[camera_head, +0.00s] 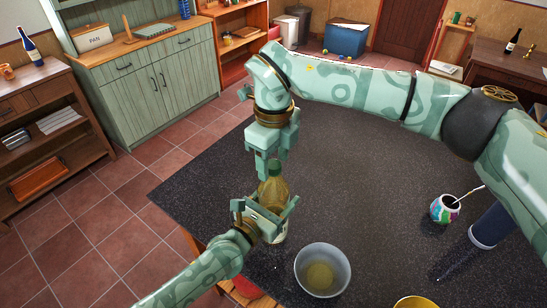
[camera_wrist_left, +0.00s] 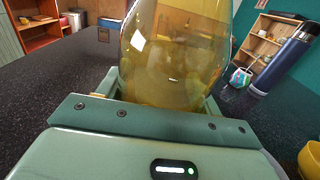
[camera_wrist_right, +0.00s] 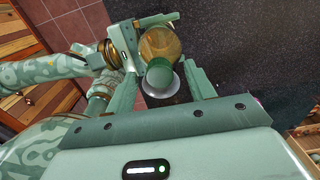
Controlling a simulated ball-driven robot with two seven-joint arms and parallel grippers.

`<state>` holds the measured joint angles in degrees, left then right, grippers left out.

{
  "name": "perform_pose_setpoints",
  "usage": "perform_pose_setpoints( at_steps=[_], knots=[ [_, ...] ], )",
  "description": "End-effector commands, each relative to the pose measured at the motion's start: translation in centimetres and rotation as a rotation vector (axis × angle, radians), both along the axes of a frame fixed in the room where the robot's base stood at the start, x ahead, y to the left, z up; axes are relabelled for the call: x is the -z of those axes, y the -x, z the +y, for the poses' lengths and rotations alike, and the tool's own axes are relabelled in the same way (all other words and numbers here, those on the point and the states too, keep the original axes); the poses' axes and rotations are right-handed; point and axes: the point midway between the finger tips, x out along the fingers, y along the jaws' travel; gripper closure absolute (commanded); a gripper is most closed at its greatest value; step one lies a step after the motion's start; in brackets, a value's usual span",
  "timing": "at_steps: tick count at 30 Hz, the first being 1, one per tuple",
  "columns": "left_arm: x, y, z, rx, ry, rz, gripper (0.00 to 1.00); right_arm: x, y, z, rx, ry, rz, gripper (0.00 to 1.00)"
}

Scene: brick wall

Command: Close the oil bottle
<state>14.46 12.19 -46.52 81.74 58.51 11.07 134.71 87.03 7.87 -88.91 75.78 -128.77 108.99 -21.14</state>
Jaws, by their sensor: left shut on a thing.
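The oil bottle (camera_head: 272,190), amber and see-through, stands near the left edge of the dark table. My left gripper (camera_head: 265,222) is shut around its body, and the amber glass fills the left wrist view (camera_wrist_left: 175,55). My right gripper (camera_head: 270,160) points down just above the bottle top. In the right wrist view its two fingers stand apart, one on each side of a round green cap (camera_wrist_right: 159,74), with gaps visible. The cap lines up with the bottle top (camera_wrist_right: 160,44). I cannot tell whether it is seated on the neck.
A pale bowl (camera_head: 323,270) stands right of the bottle, with a yellow bowl (camera_head: 415,302) at the front edge. A patterned mate cup (camera_head: 445,209) with a straw and a dark blue cylinder (camera_head: 495,226) are at the right. The middle of the table is clear.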

Motion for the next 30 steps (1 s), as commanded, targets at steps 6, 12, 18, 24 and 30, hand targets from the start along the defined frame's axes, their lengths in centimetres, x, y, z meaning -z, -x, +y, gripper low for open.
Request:
perform_pose_setpoints(
  at_steps=[6,12,18,24,30],
  knots=[
    [0.1,0.0,0.0,0.0,0.0,0.001,0.98,0.0,0.0,0.0,0.0,0.0,0.0,0.46],
    [0.0,0.0,0.0,0.0,0.0,0.001,0.98,-1.6,-0.1,0.0,0.0,0.0,-0.004,0.46],
    [0.1,0.0,0.0,0.0,0.0,0.001,0.98,-5.8,-0.1,0.0,0.001,0.001,-0.004,0.46],
    [0.0,0.0,0.0,0.0,0.0,0.001,0.98,-9.7,-0.1,0.0,0.002,0.0,-0.003,0.46],
    [0.0,0.0,0.0,0.0,0.0,0.001,0.98,-11.7,0.0,0.0,0.001,0.0,0.0,0.46]
  ],
)
